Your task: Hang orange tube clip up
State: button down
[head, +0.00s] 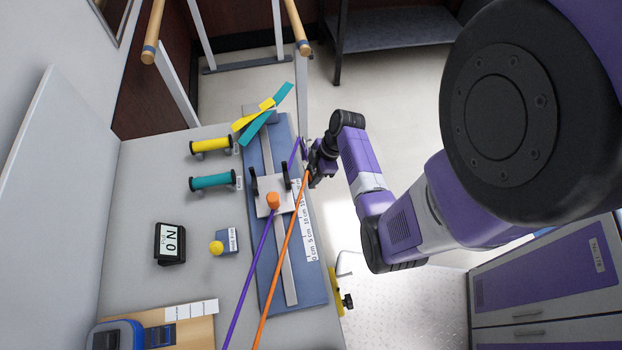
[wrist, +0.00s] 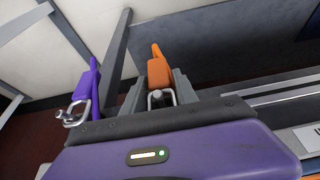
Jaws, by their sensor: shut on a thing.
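My gripper (head: 312,160) is beside the right edge of the blue board, near its far end. In the wrist view the orange tube clip (wrist: 158,72) stands between the two grey fingers of my gripper (wrist: 158,92), with a metal loop at its base. The fingers are shut on it. The orange tube (head: 283,250) runs taut from my gripper down to the bottom edge of the head view. A purple clip (wrist: 88,90) with a metal ring is left of my fingers, apart from them. Whatever holds the purple clip is unclear.
The blue board (head: 265,275) bears a rail, a white carriage with an orange knob (head: 273,201), and a centimetre scale. A purple tube (head: 250,275) runs beside the orange one. An upright post (head: 302,95) stands behind my gripper.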

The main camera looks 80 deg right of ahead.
jog(key=s+d+r, duration=0.1)
jog(key=s+d, duration=0.1)
jog(key=s, duration=0.3)
jog(key=shift+s+d+p, duration=0.15)
jog(key=shift+s+p, duration=0.15)
jog(key=shift+p, duration=0.15)
dwell(0.6)
jog(key=shift+s+r, duration=0.1)
jog(key=shift+s+d+b, duration=0.1)
jog(key=shift+s+d, duration=0.2)
jog(key=shift+s, duration=0.45)
jog(key=shift+s+d+b, duration=0.15)
jog(key=shift+s+d, duration=0.2)
jog(key=shift+s, duration=0.35)
jog(key=shift+s+d+b, duration=0.1)
jog(key=shift+s+d, duration=0.2)
jog(key=shift+s, duration=0.45)
jog(key=shift+w, duration=0.1)
